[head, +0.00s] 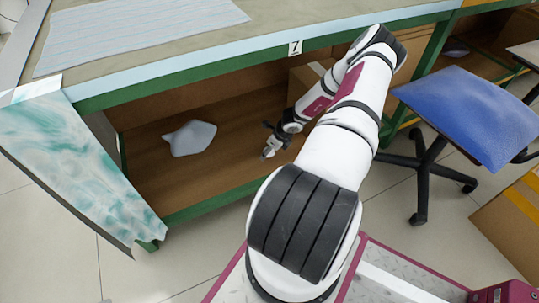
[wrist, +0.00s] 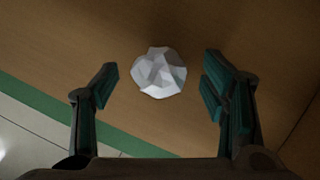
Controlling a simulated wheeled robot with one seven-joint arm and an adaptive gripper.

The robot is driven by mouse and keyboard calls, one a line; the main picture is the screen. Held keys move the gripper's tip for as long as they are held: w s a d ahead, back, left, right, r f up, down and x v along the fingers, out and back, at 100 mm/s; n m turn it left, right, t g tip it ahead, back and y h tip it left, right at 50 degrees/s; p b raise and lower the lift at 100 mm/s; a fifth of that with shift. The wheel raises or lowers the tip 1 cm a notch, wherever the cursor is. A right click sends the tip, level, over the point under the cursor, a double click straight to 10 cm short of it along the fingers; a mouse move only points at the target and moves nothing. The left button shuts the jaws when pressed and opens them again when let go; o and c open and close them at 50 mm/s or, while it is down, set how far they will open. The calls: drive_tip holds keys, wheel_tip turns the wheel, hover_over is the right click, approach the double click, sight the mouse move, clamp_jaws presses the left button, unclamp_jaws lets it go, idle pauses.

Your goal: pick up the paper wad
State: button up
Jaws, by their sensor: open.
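The paper wad (wrist: 160,73) is a crumpled, faceted white ball lying on the brown wooden shelf, seen in the wrist view. My gripper (wrist: 160,82) is open, with one dark finger to each side of the wad in the picture and a visible gap on both sides. Nothing is held. In the head view my gripper (head: 269,144) reaches in over the lower shelf (head: 225,170); a small pale shape shows at its end, too small to tell clearly.
A grey-blue crumpled piece (head: 190,138) lies on the shelf to the left. The bench top (head: 150,60) overhangs the shelf, with a green frame. A cardboard box (head: 303,78) stands behind my arm. A blue chair (head: 470,112) stands at the right.

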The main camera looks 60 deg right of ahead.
drive_tip(key=c, duration=0.8)
